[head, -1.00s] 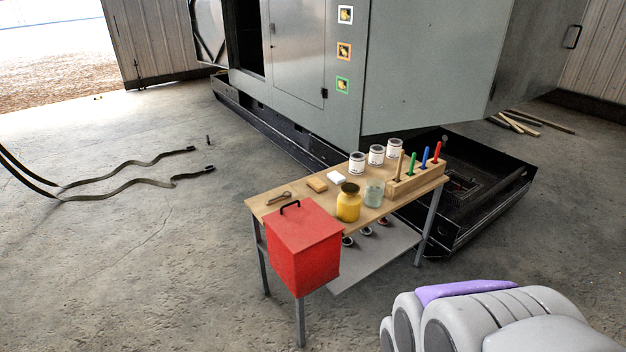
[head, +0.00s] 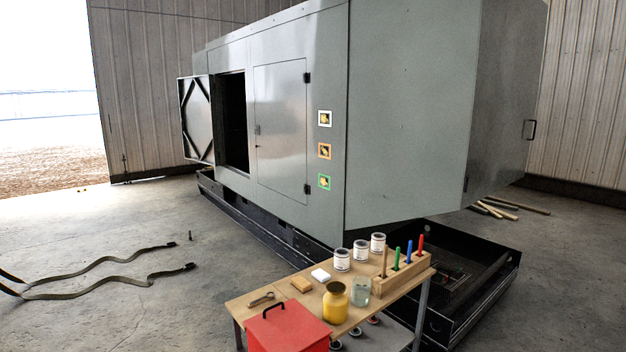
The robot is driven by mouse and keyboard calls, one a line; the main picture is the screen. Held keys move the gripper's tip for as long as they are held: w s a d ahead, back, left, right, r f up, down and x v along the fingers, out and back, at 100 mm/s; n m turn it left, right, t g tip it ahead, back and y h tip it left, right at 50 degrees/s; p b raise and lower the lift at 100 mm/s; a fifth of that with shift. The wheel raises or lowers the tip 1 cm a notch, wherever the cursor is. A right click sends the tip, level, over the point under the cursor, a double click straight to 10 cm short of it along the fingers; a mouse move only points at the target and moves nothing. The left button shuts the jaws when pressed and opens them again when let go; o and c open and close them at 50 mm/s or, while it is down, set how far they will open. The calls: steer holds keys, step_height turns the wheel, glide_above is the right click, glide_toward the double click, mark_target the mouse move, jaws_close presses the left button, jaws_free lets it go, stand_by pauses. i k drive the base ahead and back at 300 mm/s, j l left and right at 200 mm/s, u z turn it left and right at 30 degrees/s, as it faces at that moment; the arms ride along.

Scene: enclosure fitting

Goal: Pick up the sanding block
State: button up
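A small tan block (head: 301,284), which looks like the sanding block, lies flat on the wooden top of the workbench (head: 345,325), toward its back left. A brown-handled tool (head: 262,299) lies to its left and a white block (head: 320,274) to its right, each a little apart from it. Nothing covers the tan block. My gripper is not in view.
A red box (head: 288,330) with a black handle is at the bench's front left. A yellow jar (head: 336,302), a glass jar (head: 360,291), white cans (head: 361,250) and a wooden marker rack (head: 402,273) share the top. A grey enclosure (head: 290,130) stands behind. Straps lie on the left floor.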

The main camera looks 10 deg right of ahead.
mark_target(300, 284)
steer(key=i+l+z, duration=0.1)
steer(key=i+z, duration=0.3)
steer(key=i, duration=0.85)
steer(key=i+u, duration=0.2)
steer(key=i, duration=0.3)
steer(key=i+l+u, duration=0.25)
steer(key=i, duration=0.2)
steer(key=i+l+u, duration=0.2)
steer(key=i, duration=0.25)
